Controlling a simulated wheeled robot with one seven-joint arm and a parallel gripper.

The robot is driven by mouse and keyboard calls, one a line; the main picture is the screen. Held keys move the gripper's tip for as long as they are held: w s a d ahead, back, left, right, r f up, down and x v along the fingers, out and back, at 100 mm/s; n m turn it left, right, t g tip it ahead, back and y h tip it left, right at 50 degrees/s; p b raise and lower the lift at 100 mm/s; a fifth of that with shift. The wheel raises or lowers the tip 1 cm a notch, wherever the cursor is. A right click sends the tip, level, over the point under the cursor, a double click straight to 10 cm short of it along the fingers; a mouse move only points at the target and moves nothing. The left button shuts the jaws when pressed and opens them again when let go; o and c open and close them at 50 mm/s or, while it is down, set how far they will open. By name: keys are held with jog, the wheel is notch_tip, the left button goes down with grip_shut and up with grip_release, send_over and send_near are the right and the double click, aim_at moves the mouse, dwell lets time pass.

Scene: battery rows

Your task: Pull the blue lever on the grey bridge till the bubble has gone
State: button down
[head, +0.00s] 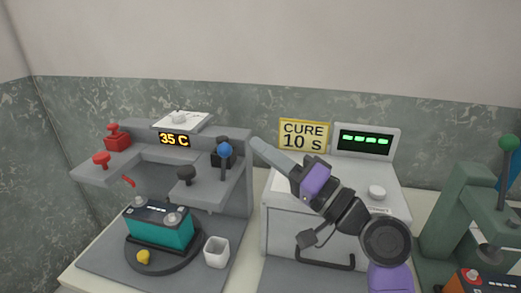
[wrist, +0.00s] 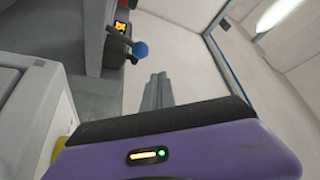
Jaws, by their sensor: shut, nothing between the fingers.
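The grey bridge (head: 235,192) stands at the left over a turntable. The blue lever (head: 224,150), a blue ball on a dark stem and block, is on its right side; its ball also shows in the wrist view (wrist: 141,49). My gripper (head: 257,143) is shut and empty, its fingertips a little right of the blue ball and apart from it. In the wrist view my closed fingers (wrist: 157,88) point up, below and right of the ball. A teal battery (head: 158,226) sits under the bridge. I cannot make out a bubble.
Red knobs (head: 101,159) and a dark knob (head: 186,174) are on the bridge, with a "35 C" display (head: 174,140). A white cup (head: 216,252) stands beside the turntable (head: 185,259). A white oven (head: 285,225) is under my arm. A green press (head: 460,225) stands at the right.

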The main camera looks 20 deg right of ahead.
jog(key=b+v, duration=0.1)
jog(key=v, duration=0.7)
jog(key=shift+s, duration=0.4)
jog(key=shift+d+f, duration=0.1)
